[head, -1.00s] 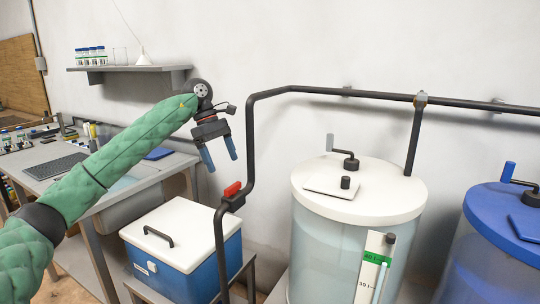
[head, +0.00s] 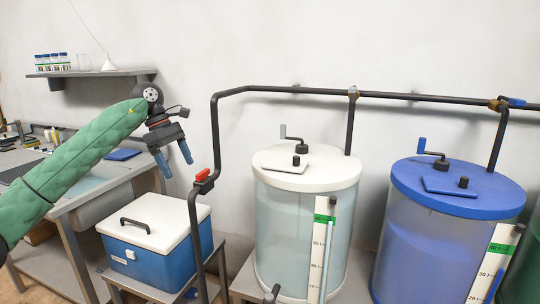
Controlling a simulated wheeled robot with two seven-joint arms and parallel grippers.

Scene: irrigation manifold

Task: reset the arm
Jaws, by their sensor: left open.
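My left arm comes in from the left in a green padded sleeve. Its left gripper (head: 175,158) has two blue fingertips that point down and stand apart, with nothing between them. It hangs in the air above the blue cooler box (head: 150,262) with the white lid, left of the black pipe with the red valve handle (head: 202,175). It looks clear of both. My right gripper is out of view.
A black pipe (head: 270,89) runs along the wall. A white-lidded tank (head: 305,200) and a blue-lidded tank (head: 440,205) stand to the right. A grey bench (head: 70,185) is at left, under a wall shelf (head: 90,73) holding small bottles and a funnel.

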